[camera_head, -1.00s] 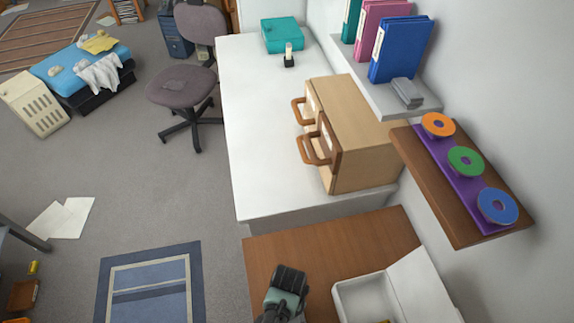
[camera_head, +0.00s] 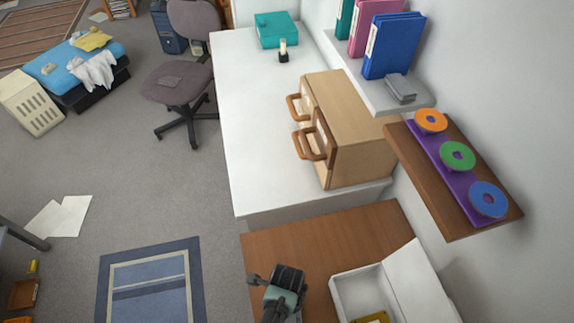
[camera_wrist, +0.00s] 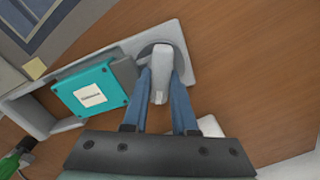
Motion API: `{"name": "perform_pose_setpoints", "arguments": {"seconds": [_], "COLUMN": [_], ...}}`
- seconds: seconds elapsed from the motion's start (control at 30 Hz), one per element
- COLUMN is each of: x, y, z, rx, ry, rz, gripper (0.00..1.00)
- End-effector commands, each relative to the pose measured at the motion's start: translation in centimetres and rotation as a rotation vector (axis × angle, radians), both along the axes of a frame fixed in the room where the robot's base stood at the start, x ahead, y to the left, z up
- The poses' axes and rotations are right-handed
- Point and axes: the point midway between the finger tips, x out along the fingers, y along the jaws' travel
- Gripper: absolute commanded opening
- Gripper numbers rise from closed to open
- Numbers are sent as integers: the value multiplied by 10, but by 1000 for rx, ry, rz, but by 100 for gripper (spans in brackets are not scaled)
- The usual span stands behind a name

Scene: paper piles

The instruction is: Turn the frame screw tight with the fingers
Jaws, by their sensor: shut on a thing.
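In the wrist view, a grey frame (camera_wrist: 55,134) lies on the brown wooden surface. A teal block with a white label (camera_wrist: 92,92) sits in it against a darker grey pad (camera_wrist: 124,70). The frame screw (camera_wrist: 161,62), a pale grey grip on a round base, is at the frame's upper right end. My gripper (camera_wrist: 162,80) has its two blue fingers on either side of the screw's grip, shut on it. In the head view my gripper (camera_head: 286,282) is low over the brown table, and the frame and screw are hidden there.
An open white box (camera_head: 360,286) with a yellow thing (camera_head: 372,318) inside stands right of my gripper on the brown table (camera_head: 325,236). Behind are a white desk (camera_head: 250,130) and a wooden cabinet (camera_head: 355,130). A shelf (camera_head: 455,215) juts from the right wall.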

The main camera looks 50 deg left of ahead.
Motion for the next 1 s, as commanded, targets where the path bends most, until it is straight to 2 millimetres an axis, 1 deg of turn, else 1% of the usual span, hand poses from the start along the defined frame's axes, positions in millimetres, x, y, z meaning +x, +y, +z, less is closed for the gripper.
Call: {"name": "perform_pose_setpoints", "arguments": {"seconds": [0.1,0.37,0.4,0.47,0.5,0.57,0.83,1.0], "x": [0,0,0,0,0,-1,-1,-1], "y": [0,0,0,0,0,0,0,-1], "z": [0,0,0,0,0,0,0,5], "rx": [0,0,0,0,0,0,-1,0], "ry": [0,0,0,0,0,1,2,1], "rz": [-29,-32,-32,-31,-31,-31,-30,-30], "gripper": [0,0,33,44,51,61,61,61]}}
